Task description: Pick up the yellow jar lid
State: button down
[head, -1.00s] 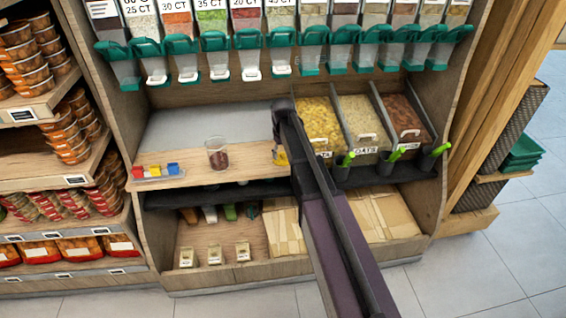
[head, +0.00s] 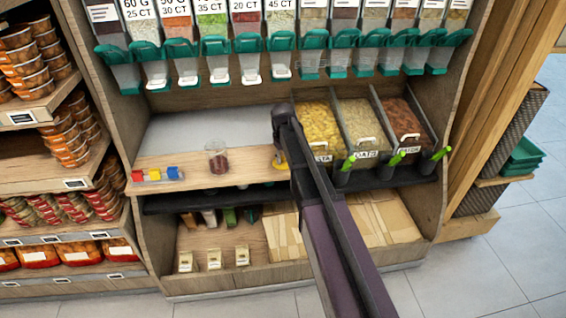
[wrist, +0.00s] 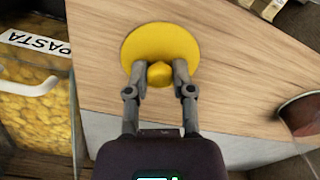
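The yellow jar lid (wrist: 160,45) is a round flat disc with a raised knob (wrist: 159,73), lying on the wooden counter in the wrist view. My gripper (wrist: 159,66) is over the lid, with one finger on each side of the knob. A narrow gap seems to show between each finger and the knob, so the gripper looks open around it. In the head view my arm hides most of the lid, and only a bit of yellow (head: 279,165) shows by the gripper. A clear jar with dark contents (head: 218,160) stands on the counter to the left.
The jar's rim (wrist: 300,112) shows at the right of the wrist view. A pasta bin (wrist: 35,95) is at its left. Small red, yellow and blue blocks (head: 155,174) sit at the counter's left end. Dispensers (head: 220,55) hang above. The grey counter behind (head: 200,130) is clear.

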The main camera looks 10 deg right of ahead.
aim_at(283, 158)
jog(key=shift+r, duration=0.2)
dwell(0.4)
notch_tip(283, 158, up, 4)
jog(key=p, duration=0.4)
jog(key=shift+f, duration=0.25)
jog(key=s+r+p, duration=0.1)
jog(key=s, duration=1.5)
jog(key=shift+d, duration=0.2)
jog(key=shift+a, duration=0.15)
